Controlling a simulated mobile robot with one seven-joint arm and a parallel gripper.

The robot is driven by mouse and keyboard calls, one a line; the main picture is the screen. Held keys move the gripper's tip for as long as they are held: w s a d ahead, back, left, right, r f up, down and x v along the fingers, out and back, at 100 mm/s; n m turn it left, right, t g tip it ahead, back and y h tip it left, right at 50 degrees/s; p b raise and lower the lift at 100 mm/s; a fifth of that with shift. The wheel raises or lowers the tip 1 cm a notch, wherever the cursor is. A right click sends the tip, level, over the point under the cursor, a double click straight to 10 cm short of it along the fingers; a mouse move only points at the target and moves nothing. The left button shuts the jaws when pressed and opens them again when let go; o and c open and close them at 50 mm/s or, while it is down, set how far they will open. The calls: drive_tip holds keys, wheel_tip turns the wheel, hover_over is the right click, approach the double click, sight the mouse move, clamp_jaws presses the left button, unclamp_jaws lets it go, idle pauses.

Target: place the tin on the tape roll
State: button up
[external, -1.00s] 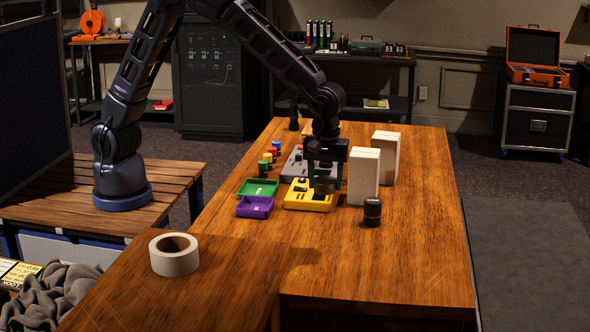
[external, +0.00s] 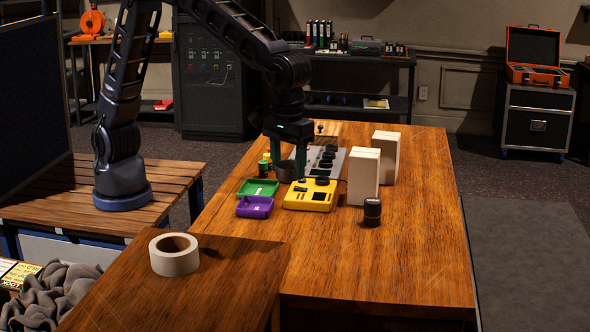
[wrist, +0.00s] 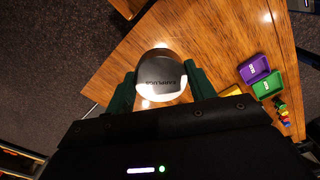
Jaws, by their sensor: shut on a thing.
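The tape roll (external: 163,266) is a white ring lying flat, hole up, on the wooden surface at the front left. It is well apart from the tin.
The green tray (external: 258,195), purple tray (external: 243,213) and yellow device (external: 320,207) lie near my gripper. Two pale upright blocks (external: 364,190) and a dark canister (external: 372,218) stand to the right. The wood around the tape roll is clear.

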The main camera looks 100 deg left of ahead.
drive_tip(key=s+d+r+m, duration=0.55)
drive_tip(key=s+d, duration=0.25)
drive_tip(key=d, duration=0.4)
wheel_tip(320, 180, up, 7)
drive_tip(key=m, duration=0.4)
hover_over(172, 244)
wheel_tip(172, 244, down, 20)
drive_tip(key=shift+f, duration=0.15)
drive_tip(key=o, duration=1)
